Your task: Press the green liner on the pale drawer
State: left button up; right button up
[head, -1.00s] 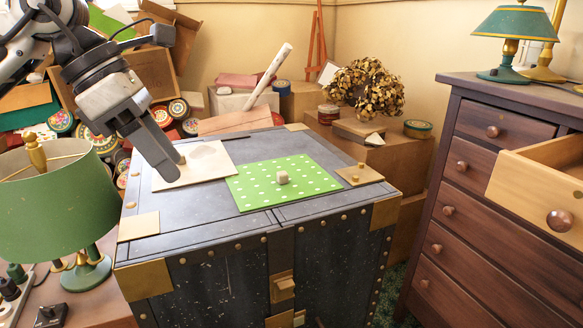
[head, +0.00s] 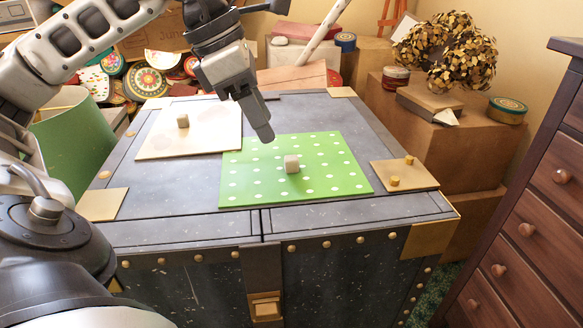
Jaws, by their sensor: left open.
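My left gripper (head: 262,128) is open, pointing down near the liner's far left part. Its fingers overlap in this view, and I cannot tell whether the tip touches the liner. The pale drawer is outside the current view. My right gripper is not in view.
The trunk (head: 175,185) has brass corners and a brass plate with two knobs (head: 403,172) right of the liner. The dark dresser (head: 530,215) stands at the right. A green lampshade (head: 75,140) is at left.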

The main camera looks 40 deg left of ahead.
aim_at(291, 158)
pick_arm(q)
jog(key=x, duration=0.3)
jog(key=w+x, duration=0.1)
jog(key=x, duration=0.3)
jog(key=shift+w+d+f+p, duration=0.1)
jog(key=shift+w+d+p, duration=0.05)
jog(key=shift+d+p, duration=0.15)
grip_shut()
